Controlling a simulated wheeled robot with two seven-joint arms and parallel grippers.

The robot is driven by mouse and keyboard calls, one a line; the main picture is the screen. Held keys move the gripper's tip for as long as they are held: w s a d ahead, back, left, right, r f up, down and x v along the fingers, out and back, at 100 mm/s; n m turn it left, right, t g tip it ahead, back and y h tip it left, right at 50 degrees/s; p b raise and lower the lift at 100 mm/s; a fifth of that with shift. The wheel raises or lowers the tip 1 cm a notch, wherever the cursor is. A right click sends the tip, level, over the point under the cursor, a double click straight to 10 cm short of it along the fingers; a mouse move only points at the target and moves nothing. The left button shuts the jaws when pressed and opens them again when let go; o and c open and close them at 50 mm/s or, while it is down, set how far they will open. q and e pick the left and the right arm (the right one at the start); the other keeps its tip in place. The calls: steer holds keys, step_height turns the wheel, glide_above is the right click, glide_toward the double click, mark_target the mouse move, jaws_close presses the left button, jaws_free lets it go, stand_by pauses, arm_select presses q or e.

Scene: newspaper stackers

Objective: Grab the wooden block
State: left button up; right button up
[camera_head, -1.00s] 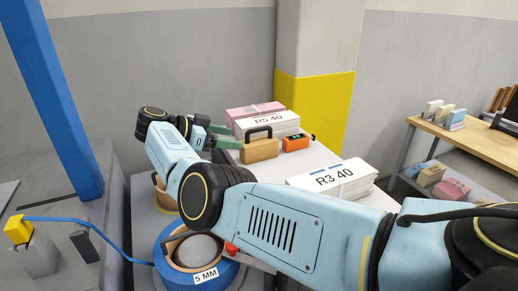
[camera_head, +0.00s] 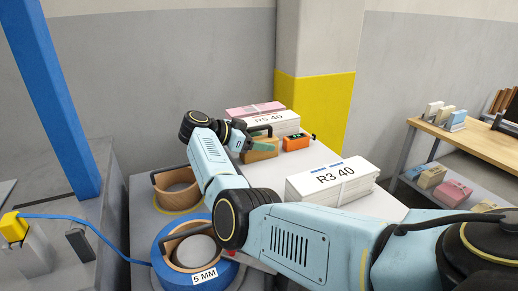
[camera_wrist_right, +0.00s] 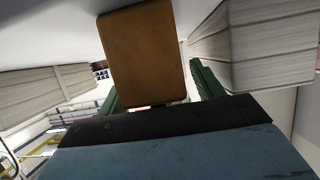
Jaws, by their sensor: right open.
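The wooden block (camera_head: 262,156) is light brown with a black handle on top. It stands on the white table beside paper stacks in the head view. My right gripper (camera_head: 254,145) has green fingers and is right at the block, covering part of it. In the right wrist view the block (camera_wrist_right: 143,50) fills the middle, with one finger of my open right gripper (camera_wrist_right: 158,88) to each side. Gaps show at the fingers, and contact cannot be made out. My left gripper is not in view.
An orange device (camera_head: 297,143) stands close right of the block. A stack marked R5 40 (camera_head: 272,122) is behind. The R3 40 stack (camera_head: 333,180) is nearer, right. Tape rolls (camera_head: 172,255) lie front left. A wooden bench (camera_head: 470,139) is far right.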

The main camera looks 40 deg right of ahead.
steer(key=c, duration=1.2)
steer(key=shift+r, duration=0.2)
